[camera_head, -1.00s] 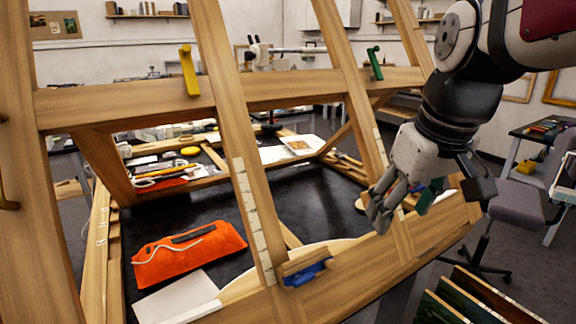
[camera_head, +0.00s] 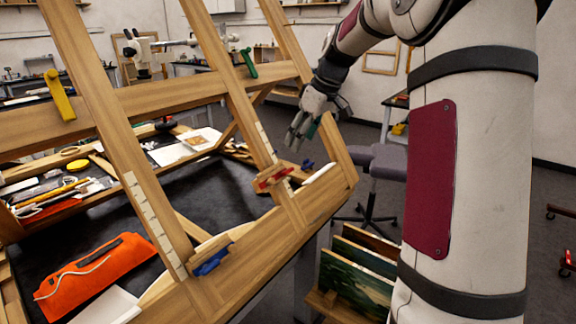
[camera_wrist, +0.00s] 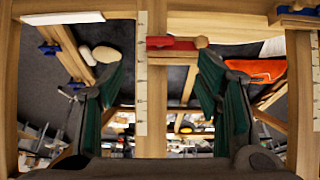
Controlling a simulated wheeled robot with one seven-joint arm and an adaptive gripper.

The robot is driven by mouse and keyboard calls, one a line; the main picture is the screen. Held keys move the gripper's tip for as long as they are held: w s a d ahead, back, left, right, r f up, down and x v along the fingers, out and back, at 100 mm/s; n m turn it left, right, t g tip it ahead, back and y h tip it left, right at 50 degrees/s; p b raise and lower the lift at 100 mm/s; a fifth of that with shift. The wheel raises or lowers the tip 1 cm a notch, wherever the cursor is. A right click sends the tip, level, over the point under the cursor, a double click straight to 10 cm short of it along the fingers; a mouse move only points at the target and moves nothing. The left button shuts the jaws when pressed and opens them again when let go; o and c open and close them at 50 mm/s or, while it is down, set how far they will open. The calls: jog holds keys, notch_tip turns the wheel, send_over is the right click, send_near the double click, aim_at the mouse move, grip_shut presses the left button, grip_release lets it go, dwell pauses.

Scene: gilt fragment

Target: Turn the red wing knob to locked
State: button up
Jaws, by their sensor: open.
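In the wrist view the red knob (camera_wrist: 172,43) lies sideways, just beyond and between the finger ends. My gripper (camera_head: 303,138) hangs above and to the right of the knob. In the wrist view its green-lined fingers (camera_wrist: 162,70) are spread apart with nothing between them. They do not appear to touch the knob.
Yellow (camera_head: 60,95) and green (camera_head: 248,63) knobs are on the upper rail. An orange pouch (camera_head: 95,272) lies on the dark surface behind. Painted panels (camera_head: 358,270) stand below right, near a stool (camera_head: 380,160).

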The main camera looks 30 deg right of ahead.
aim_at(289, 169)
jog(key=p+x, duration=0.1)
jog(key=x, duration=0.9)
jog(key=shift+f, duration=0.4)
jog(key=c, duration=1.2)
